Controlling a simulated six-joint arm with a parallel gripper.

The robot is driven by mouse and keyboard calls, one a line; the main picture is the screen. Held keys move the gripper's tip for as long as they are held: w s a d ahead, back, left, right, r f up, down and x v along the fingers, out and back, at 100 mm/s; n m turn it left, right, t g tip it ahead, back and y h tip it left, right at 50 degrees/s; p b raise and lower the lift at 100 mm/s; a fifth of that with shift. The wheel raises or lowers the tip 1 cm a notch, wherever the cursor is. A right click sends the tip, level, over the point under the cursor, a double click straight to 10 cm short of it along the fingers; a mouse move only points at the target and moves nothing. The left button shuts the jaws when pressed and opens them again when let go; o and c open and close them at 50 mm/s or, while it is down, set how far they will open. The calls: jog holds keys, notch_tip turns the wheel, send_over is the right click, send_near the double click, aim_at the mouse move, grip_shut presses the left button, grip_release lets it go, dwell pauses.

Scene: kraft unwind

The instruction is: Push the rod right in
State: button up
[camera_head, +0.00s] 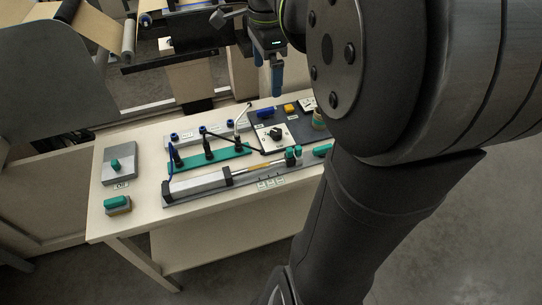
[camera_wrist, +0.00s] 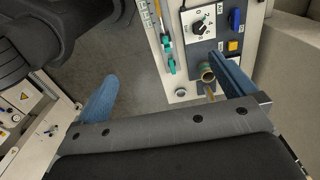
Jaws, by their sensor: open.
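A pneumatic-looking cylinder (camera_head: 200,187) lies along the table's front. A thin brass-coloured rod (camera_head: 258,166) extends from its right-hand black bracket towards a dark block with teal fittings (camera_head: 293,155). In the wrist view the rod (camera_wrist: 161,17) is at the top, with the teal fittings (camera_wrist: 169,54) below it. My gripper (camera_head: 277,78) has blue fingers and hangs above the table's back right part, apart from the rod.
A panel with a black rotary knob (camera_head: 275,133) stands behind the rod. A teal strip (camera_head: 212,158) with black plugs and cables lies behind the cylinder. A round cup-like thing (camera_wrist: 207,72) is near the right finger. A grey box (camera_head: 119,164) is at left. The table's front edge is clear.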

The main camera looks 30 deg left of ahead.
jog(key=shift+r, duration=0.65)
jog(key=shift+f, duration=0.1)
jog(key=c, duration=1.1)
jog(key=w+d+f, duration=0.1)
jog(key=w+f, duration=0.1)
jog(key=w+d+f+g, duration=0.1)
jog(key=w+d+f, duration=0.1)
jog(key=f, duration=0.1)
jog(key=w+d+f+g+y, duration=0.1)
jog(key=w+f, duration=0.1)
jog(key=f, duration=0.1)
jog(key=shift+d, duration=0.4)
jog(key=shift+c, duration=1.1)
jog(key=g+y, duration=0.1)
jog(key=y, duration=0.1)
send_near(291, 149)
jog(key=x, duration=0.9)
jog(key=shift+s+a+f, duration=0.1)
jog(key=shift+f, duration=0.25)
